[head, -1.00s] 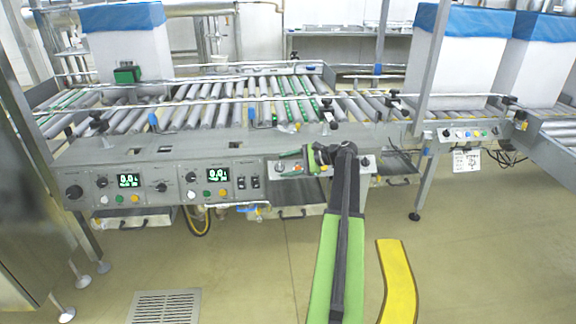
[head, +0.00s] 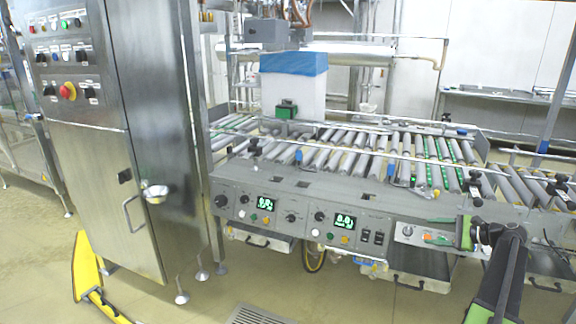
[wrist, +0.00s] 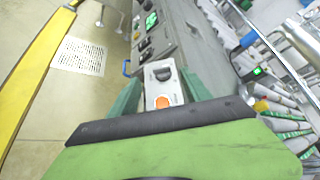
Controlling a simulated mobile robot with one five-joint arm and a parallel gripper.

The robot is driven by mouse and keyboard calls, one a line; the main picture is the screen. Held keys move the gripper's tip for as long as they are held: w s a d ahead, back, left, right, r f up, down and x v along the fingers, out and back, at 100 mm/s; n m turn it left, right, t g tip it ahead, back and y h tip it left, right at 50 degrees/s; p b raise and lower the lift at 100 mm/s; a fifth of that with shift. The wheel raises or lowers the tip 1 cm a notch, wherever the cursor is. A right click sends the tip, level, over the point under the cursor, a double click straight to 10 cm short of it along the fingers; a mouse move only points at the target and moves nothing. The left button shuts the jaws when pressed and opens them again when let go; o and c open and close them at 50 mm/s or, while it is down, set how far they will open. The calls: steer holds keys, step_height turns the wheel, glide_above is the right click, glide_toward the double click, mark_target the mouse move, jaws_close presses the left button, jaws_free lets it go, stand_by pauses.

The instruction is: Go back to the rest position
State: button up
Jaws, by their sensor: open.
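My gripper (head: 462,234) is at the lower right of the head view, at the end of my green and black arm, in front of the conveyor's front panel (head: 330,205). In the wrist view my gripper (wrist: 158,90) shows two green fingers, spread apart with nothing held between them. Between and beyond them is a small panel with a black knob (wrist: 162,74) and an orange button (wrist: 162,102). I cannot tell the exact gap between fingers and panel.
A steel cabinet (head: 160,225) with a red stop button (head: 68,92) stands at the left. A white box with blue liner (head: 293,85) stands behind the rollers. A yellow object (head: 86,265) is on the floor lower left. A floor grate (head: 255,315) lies in front.

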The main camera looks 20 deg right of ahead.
steer(key=w+a+f+n+g+y, duration=0.15)
steer(key=w+a, duration=0.35)
steer(key=a, duration=0.5)
steer(key=w+a+n+g+y, duration=0.15)
steer(key=w+a, duration=0.25)
steer(key=a, duration=0.6)
steer(key=w+a+n+g, duration=0.15)
steer(key=w+a, duration=0.35)
steer(key=a, duration=0.5)
steer(key=s+a+f+n+g+h, duration=0.1)
steer(key=s+a+f+n+g, duration=0.1)
steer(key=a, duration=0.7)
steer(key=s+a+f+n+g, duration=0.1)
steer(key=s+a+f+n, duration=0.15)
steer(key=a, duration=0.55)
steer(key=s+a+f+n+g+h, duration=0.1)
steer(key=a+f+n+g, duration=0.1)
steer(key=a, duration=0.7)
steer(key=s+a+f+n+g+h, duration=0.1)
steer(key=s+a+f+n+h, duration=0.15)
steer(key=s, duration=0.35)
steer(key=s+a+f+n+g+h, duration=0.1)
steer(key=s+a+f+n+h, duration=0.1)
steer(key=s+a+f+n, duration=0.3)
steer(key=s+d+r+n+h, duration=0.1)
steer(key=s+d+n+h, duration=0.2)
steer(key=d, duration=0.5)
step_height(320, 180, up, 34)
steer(key=p, duration=3.3)
steer(key=shift+s+m+p, duration=0.35)
